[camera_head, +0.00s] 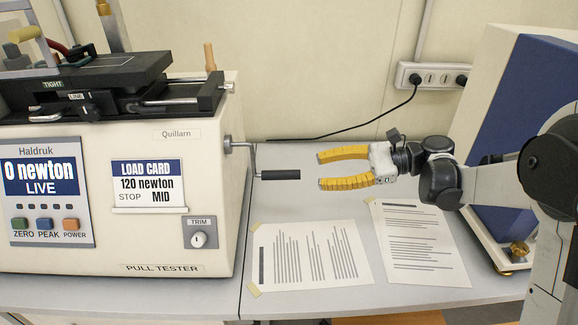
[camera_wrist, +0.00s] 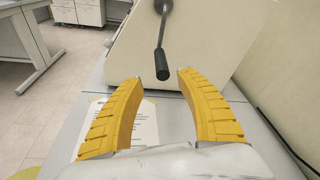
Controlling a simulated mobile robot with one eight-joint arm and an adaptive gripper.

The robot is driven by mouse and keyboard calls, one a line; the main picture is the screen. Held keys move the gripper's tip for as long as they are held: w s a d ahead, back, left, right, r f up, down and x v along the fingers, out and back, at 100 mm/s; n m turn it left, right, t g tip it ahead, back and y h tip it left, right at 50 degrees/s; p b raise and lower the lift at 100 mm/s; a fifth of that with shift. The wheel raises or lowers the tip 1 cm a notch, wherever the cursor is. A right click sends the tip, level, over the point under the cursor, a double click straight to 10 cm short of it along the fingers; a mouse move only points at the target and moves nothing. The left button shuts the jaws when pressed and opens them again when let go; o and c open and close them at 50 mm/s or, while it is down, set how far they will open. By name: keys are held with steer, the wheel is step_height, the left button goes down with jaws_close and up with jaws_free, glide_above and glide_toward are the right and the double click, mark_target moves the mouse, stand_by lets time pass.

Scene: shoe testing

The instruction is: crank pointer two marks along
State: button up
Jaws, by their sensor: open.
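The crank (camera_head: 262,172) sticks out of the right side of the cream pull tester (camera_head: 215,240). Its black handle (camera_head: 280,175) points right in the head view. My gripper (camera_head: 318,170) is open and empty, with its yellow fingers pointing left, a short way right of the handle. In the wrist view the crank handle (camera_wrist: 161,65) hangs ahead, beyond and between my fingertips (camera_wrist: 158,73), and no finger touches it. The tester's front has a load card (camera_head: 148,185) reading 120 newton, stop MID. The pointer and its marks cannot be made out.
Two printed sheets (camera_head: 311,255) (camera_head: 421,243) lie on the grey table below my gripper. A blue and cream machine (camera_head: 512,90) stands at the right. A power strip (camera_head: 432,76) with a black cable (camera_head: 385,118) is on the back wall.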

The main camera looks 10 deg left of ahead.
steer(key=w+f+g+y, duration=0.1)
steer(key=g+y+b, duration=0.1)
steer(key=g+b, duration=0.1)
steer(key=b, duration=0.1)
glide_toward(264, 175)
steer(key=shift+m, duration=0.3)
steer(key=x, duration=0.4)
steer(key=f+x, duration=0.1)
steer(key=x, duration=0.1)
steer(key=shift+w+a, duration=0.1)
steer(key=shift+w, duration=0.3)
steer(key=shift+r+t, duration=0.1)
steer(key=shift+t, duration=0.2)
jaws_close()
